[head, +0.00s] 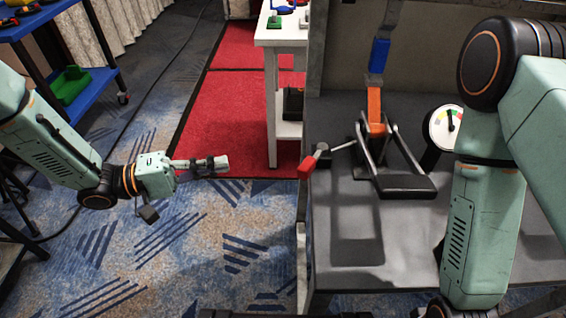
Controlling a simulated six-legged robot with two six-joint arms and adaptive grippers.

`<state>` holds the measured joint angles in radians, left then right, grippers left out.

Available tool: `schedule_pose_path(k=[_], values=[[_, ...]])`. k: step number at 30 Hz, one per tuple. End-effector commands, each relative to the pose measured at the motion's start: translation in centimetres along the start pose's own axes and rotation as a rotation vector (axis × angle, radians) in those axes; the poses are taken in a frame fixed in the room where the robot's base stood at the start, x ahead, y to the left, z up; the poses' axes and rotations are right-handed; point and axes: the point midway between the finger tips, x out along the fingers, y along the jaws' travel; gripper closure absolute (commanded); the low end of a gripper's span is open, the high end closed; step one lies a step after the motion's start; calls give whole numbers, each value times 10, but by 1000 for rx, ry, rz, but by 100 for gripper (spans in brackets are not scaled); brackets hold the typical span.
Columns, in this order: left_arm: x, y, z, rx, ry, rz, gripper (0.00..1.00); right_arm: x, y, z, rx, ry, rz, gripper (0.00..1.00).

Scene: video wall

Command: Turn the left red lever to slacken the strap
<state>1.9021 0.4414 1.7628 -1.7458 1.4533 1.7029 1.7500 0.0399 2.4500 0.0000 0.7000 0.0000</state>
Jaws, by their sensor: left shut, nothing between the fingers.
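The red lever (307,167) is a small red grip on a thin metal rod at the left edge of the dark grey bench. Its rod runs to a black and metal ratchet buckle (385,165). The strap (376,108) rises from the buckle, orange below and blue above. My left gripper (222,163) is shut and empty, held over the carpet to the left of the red lever, apart from it. My right arm crosses the right side of the view; its gripper is not visible.
A round dial gauge (446,127) stands right of the buckle. The grey bench (345,270) has bare room in front. A white table (284,40) stands behind, and a blue shelf cart (92,85) with a green bin (70,85) is at the left. Open carpet lies between.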

Motion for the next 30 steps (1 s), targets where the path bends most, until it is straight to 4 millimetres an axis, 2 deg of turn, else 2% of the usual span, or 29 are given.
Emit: schedule_pose_path(k=[5,8,26,30], values=[[3,0,0,1,-1,-1,100,1,0,0,0,0,0,60],[11,-1,1,1,-3,-2,100,4,0,0,0,0,0,60],[103,-3,1,3,-4,-4,100,31,0,0,0,0,0,60],[117,-2,17,0,-3,-3,100,36,0,0,0,0,0,60]])
